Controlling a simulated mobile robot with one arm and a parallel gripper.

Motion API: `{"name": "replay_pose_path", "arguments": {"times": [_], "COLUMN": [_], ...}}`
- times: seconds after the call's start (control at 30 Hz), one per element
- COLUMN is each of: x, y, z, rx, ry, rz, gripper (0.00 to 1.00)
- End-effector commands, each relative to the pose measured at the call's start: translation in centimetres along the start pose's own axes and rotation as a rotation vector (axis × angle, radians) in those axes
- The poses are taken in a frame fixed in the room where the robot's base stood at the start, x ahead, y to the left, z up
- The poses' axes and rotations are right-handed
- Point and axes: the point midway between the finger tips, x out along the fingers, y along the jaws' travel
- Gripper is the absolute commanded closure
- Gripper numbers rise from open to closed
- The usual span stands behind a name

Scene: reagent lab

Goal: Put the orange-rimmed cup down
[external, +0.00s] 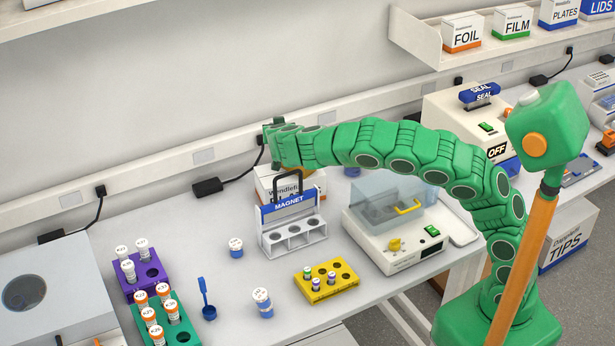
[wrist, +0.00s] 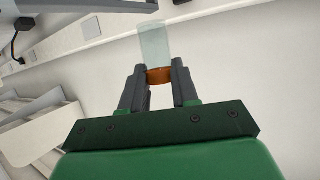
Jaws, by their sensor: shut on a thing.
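The orange-rimmed cup (wrist: 155,42) shows in the wrist view as a pale, translucent body with an orange band at the end nearest my gripper. My gripper (wrist: 158,74) is shut on it at the orange band, one finger on each side. In the external view my gripper (external: 273,140) is at the end of the stretched green arm, raised above the back of the bench near the wall. The cup cannot be made out there.
Below my gripper stand a box (external: 268,183) and the blue-topped MAGNET rack (external: 292,246). A clear-lidded device (external: 397,252) is to the right. A yellow rack (external: 342,290), a purple rack (external: 130,287) and a green rack (external: 185,320) hold vials.

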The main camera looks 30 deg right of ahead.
Motion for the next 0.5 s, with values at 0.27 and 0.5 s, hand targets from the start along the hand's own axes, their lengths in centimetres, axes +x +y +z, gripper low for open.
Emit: {"name": "replay_pose_path", "arguments": {"times": [0.27,0.5], "x": [-1.4,-3.0], "y": [-3.4,-6.0], "z": [2.0,4.0], "rx": [0.020,0.044], "ry": [-0.002,-0.002], "rz": [0.050,0.113], "gripper": [1.00,1.00]}}
